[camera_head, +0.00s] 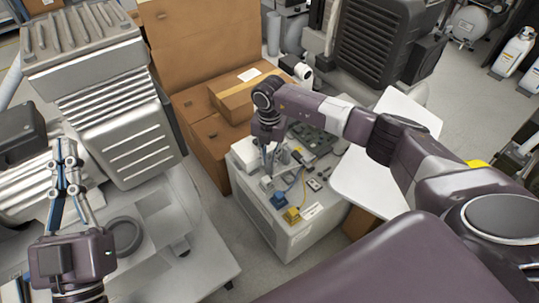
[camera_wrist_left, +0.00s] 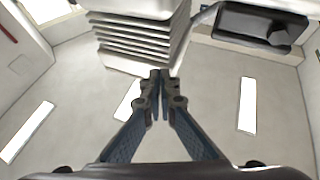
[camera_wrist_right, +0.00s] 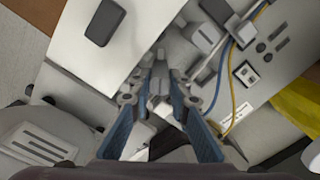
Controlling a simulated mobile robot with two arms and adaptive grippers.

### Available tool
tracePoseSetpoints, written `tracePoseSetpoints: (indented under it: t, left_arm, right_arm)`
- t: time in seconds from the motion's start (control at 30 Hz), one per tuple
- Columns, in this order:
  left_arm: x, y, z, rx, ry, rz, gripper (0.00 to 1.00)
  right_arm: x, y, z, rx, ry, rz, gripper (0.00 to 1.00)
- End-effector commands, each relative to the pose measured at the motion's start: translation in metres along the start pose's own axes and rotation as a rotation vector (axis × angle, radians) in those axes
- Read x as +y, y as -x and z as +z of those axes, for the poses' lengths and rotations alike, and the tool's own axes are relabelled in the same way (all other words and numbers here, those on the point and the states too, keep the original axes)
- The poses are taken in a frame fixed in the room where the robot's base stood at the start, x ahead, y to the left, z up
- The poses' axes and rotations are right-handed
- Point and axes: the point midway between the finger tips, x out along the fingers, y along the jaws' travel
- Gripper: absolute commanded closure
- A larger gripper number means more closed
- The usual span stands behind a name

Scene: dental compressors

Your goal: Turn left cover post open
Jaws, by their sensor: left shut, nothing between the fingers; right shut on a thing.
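A white cabinet (camera_head: 304,234) stands on the floor with its top open, showing grey fittings, wires, a blue part (camera_head: 280,200) and a yellow part (camera_head: 292,216). My right gripper (camera_head: 268,166) reaches down into the left side of this top. In the right wrist view its fingers (camera_wrist_right: 160,82) are shut on a small grey part, mostly hidden by the fingertips. I cannot tell for sure whether this is the left cover post. My left gripper (camera_head: 67,155) is shut and empty, pointing up, beside the big silver compressor; it also shows in the left wrist view (camera_wrist_left: 160,78).
The ribbed silver compressor (camera_head: 110,110) is close to my left gripper. Cardboard boxes (camera_head: 196,50) stand behind the cabinet. A white panel (camera_head: 365,185) lies right of it, under my right arm. A dark ribbed unit (camera_head: 380,45) is at the back.

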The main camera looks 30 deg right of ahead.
Motion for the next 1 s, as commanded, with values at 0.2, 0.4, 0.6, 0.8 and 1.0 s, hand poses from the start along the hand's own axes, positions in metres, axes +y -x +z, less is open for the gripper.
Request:
tracePoseSetpoints:
  t: [0.2, 0.4, 0.6, 0.8, 1.0]
  left_arm:
    - [-0.003, 0.001, 0.02, -0.096, -0.004, -0.004, 1.0]
    - [-0.003, 0.002, 0.025, -0.118, -0.005, -0.006, 1.0]
    - [-0.003, 0.002, 0.025, -0.118, -0.005, -0.006, 1.0]
    - [-0.003, 0.002, 0.025, -0.117, -0.005, -0.005, 1.0]
    - [-0.003, 0.002, 0.025, -0.117, -0.005, -0.005, 1.0]
  right_arm:
    - [0.0, 0.001, 0.001, -0.002, -0.031, 0.0, 1.0]
    - [0.0, 0.0, 0.001, -0.002, -0.039, 0.001, 1.0]
    - [0.0, 0.0, 0.001, -0.002, -0.039, 0.001, 1.0]
    - [0.0, 0.0, 0.001, -0.002, -0.038, 0.001, 0.7]
    - [0.0, 0.0, 0.0, -0.001, -0.038, 0.001, 0.65]
